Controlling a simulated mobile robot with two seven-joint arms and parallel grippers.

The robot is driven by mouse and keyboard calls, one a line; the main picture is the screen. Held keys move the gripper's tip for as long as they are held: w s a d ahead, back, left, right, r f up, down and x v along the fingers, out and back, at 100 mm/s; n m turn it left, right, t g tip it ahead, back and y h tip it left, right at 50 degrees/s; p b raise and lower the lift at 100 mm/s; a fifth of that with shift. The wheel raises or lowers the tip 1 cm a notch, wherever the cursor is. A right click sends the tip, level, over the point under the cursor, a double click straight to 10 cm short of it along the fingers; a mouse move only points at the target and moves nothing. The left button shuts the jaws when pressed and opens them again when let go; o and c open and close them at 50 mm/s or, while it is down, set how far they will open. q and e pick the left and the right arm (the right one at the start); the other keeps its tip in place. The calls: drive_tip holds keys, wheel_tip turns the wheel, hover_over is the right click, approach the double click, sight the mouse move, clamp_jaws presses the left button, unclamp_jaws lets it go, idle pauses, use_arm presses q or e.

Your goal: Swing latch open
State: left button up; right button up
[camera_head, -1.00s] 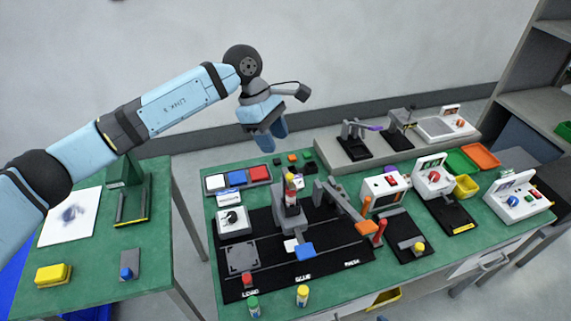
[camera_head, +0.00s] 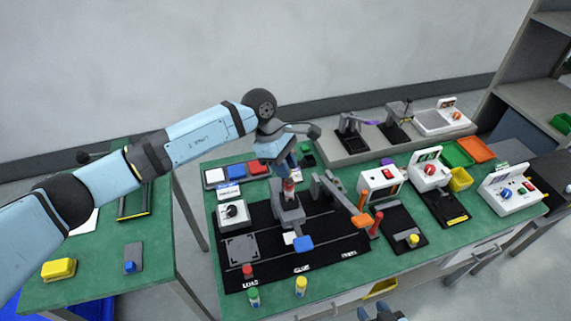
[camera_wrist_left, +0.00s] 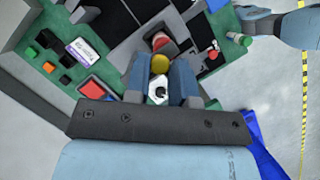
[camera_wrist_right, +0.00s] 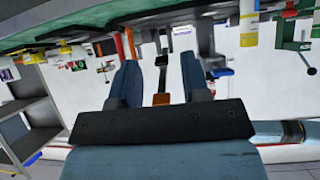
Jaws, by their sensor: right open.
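I cannot tell which part is the latch. A grey arm with an orange end (camera_head: 362,220) and a grey holder with a blue front part (camera_head: 303,244) stand on a black board. My left gripper (camera_head: 284,165) is just above and behind the holder. In the left wrist view its fingers (camera_wrist_left: 160,72) are apart, with a yellow round top (camera_wrist_left: 161,63) at the tips and a red part (camera_wrist_left: 160,42) beyond. I cannot tell if they touch it. My right gripper (camera_head: 380,314) is at the bottom edge, open; its empty fingers (camera_wrist_right: 157,85) show in the right wrist view.
A white box with a black knob (camera_head: 233,213) stands left of the holder. White switch boxes (camera_head: 382,184) and a red upright handle (camera_head: 376,222) stand to the right. Small bottles (camera_head: 301,286) line the front edge.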

use_arm(q)
clamp_jaws()
use_arm(e)
drive_tip(key=shift+f, duration=0.1)
